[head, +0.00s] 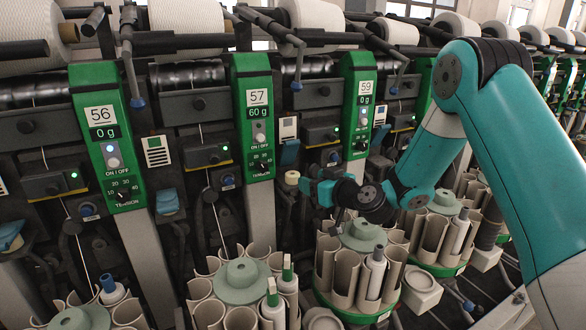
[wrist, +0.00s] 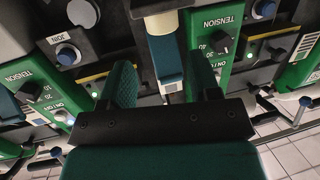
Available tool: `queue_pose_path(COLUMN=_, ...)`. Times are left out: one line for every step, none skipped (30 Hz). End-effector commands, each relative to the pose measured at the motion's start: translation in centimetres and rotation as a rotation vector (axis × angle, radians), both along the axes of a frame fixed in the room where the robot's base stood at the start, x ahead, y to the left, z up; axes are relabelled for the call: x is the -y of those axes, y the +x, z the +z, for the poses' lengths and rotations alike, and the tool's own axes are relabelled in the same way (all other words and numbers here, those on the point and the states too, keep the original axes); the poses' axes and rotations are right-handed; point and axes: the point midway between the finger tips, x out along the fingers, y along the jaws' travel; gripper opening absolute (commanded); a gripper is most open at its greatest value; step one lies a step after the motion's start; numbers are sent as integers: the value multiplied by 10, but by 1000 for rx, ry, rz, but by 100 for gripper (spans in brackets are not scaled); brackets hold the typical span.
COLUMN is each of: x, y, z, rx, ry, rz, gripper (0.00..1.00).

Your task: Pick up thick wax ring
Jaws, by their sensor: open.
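My gripper (head: 308,184) is open and empty. In the wrist view its two green-padded fingers (wrist: 162,78) stand apart, with the cream ring beyond their tips, roughly in line with the gap. The fingers do not appear to touch it. What holds the ring is hidden.
Green tension panels (head: 258,115) stand on both sides of the ring. A blue paddle (wrist: 168,65) lies behind the gap between my fingers. Below my gripper is a round magazine (head: 340,262) of beige tubes holding bobbins. Yarn cones (head: 185,18) line the top.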

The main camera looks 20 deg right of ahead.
Motion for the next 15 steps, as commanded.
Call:
queue_pose_path(x=-6, y=9, z=4, rx=1, ry=0, rz=4, gripper=57)
queue_pose_path(x=-7, y=14, z=2, rx=1, ry=-2, rz=2, gripper=57)
queue_pose_path(x=-10, y=19, z=0, rx=1, ry=-1, rz=3, gripper=57)
queue_pose_path(x=-11, y=23, z=0, rx=0, ry=-1, rz=3, gripper=57)
queue_pose_path(x=-12, y=26, z=-2, rx=0, ry=-1, rz=3, gripper=57)
queue_pose_path(x=-13, y=29, z=-3, rx=-1, ry=-1, rz=2, gripper=57)
queue_pose_path(x=-14, y=31, z=-4, rx=0, ry=0, rz=1, gripper=57)
queue_pose_path(x=-14, y=32, z=-4, rx=0, ry=0, rz=1, gripper=57)
queue_pose_path(x=-15, y=34, z=-4, rx=0, ry=0, rz=1, gripper=57)
queue_pose_path(x=-16, y=36, z=-4, rx=0, ry=-1, rz=2, gripper=57)
queue_pose_path(x=-18, y=38, z=-4, rx=-1, ry=0, rz=2, gripper=57)
queue_pose_path(x=-21, y=42, z=-4, rx=-1, ry=0, rz=3, gripper=57)
queue_pose_path(x=-23, y=46, z=-4, rx=0, ry=-1, rz=3, gripper=57)
queue_pose_path(x=-25, y=50, z=-5, rx=-1, ry=-1, rz=3, gripper=57)
queue_pose_path(x=-28, y=56, z=-6, rx=-1, ry=-1, rz=4, gripper=57)
